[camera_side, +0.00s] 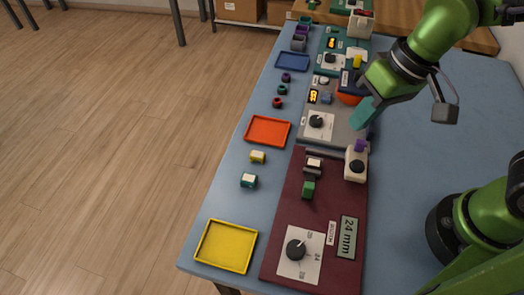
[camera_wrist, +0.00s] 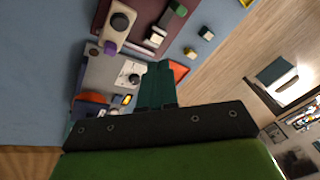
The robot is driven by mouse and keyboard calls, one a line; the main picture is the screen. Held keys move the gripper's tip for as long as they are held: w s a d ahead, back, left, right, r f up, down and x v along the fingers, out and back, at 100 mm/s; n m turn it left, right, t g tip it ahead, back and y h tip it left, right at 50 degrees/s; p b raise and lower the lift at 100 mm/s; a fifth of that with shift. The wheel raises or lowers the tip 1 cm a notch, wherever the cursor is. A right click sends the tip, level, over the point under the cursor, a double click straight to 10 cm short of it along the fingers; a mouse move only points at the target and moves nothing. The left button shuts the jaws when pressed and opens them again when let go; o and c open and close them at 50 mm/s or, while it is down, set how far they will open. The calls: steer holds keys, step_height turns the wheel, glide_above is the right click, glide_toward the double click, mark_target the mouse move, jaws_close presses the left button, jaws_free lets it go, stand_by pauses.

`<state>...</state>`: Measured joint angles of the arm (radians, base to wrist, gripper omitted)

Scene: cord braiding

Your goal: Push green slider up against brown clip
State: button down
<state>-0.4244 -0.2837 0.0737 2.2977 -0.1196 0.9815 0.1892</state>
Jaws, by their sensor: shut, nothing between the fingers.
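The green slider (camera_side: 308,189) is a small green block on the maroon board (camera_side: 280,224). The clip (camera_side: 314,163), dark brownish with a pale part, stands just behind it on the same board, with a small gap between them. In the wrist view the green slider (camera_wrist: 180,9) is at the top and the clip (camera_wrist: 157,36) is below it to the left. My gripper (camera_side: 362,116) has teal fingers, is shut and empty, and hangs above the grey board, behind and right of the slider and clip. Its fingers show at the middle of the wrist view (camera_wrist: 158,72).
A white block with a dark knob (camera_side: 356,165) stands at the maroon board's right edge. A dial (camera_side: 297,249) and a "24 mm" display (camera_side: 347,237) lie at the front. A yellow tray (camera_side: 226,247) and red tray (camera_side: 268,131) sit left. The blue table is clear at right.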

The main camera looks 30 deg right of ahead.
steer(key=d+r+m+t, duration=0.3)
steer(key=d+r+t, duration=0.1)
steer(key=d, duration=0.8)
steer(key=shift+s+d+r+m+t, duration=0.2)
steer(key=shift+s+r+m+t, duration=0.15)
steer(key=shift+r, duration=0.3)
